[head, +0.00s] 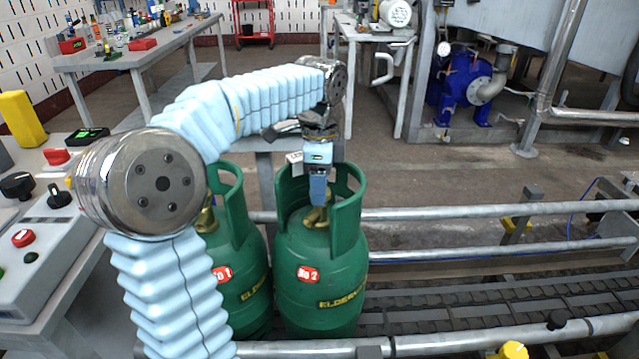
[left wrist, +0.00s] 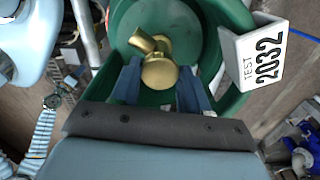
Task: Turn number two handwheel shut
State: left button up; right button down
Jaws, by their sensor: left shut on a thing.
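The green cylinder No 2 (head: 318,285) stands upright on the conveyor, with a red "No 2" label and an open collar. My left gripper (head: 318,196) reaches down inside this collar from above and is shut on the brass handwheel (left wrist: 160,73) of its valve. In the left wrist view the blue fingers lie on both sides of the round wheel, and the brass valve body (left wrist: 143,41) shows beyond it. In the head view the fingers and collar partly hide the brass valve (head: 316,216). My right gripper is not in view.
Green cylinder No 1 (head: 241,285) stands close on the left, partly behind my arm. A white "TEST 2032" tag (left wrist: 262,52) hangs on the collar. Guard rails (head: 450,211) run along the conveyor (head: 450,305), which is clear to the right. A control panel (head: 40,245) is at left.

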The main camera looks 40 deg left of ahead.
pick_arm(q)
jog(key=shift+w+m, duration=0.1)
jog(key=shift+m, duration=1.2)
jog(key=o, duration=1.1)
jog(key=shift+c, duration=0.2)
jog(key=shift+r, duration=0.1)
notch_tip(320, 180, up, 14)
jog(key=shift+f, duration=0.2)
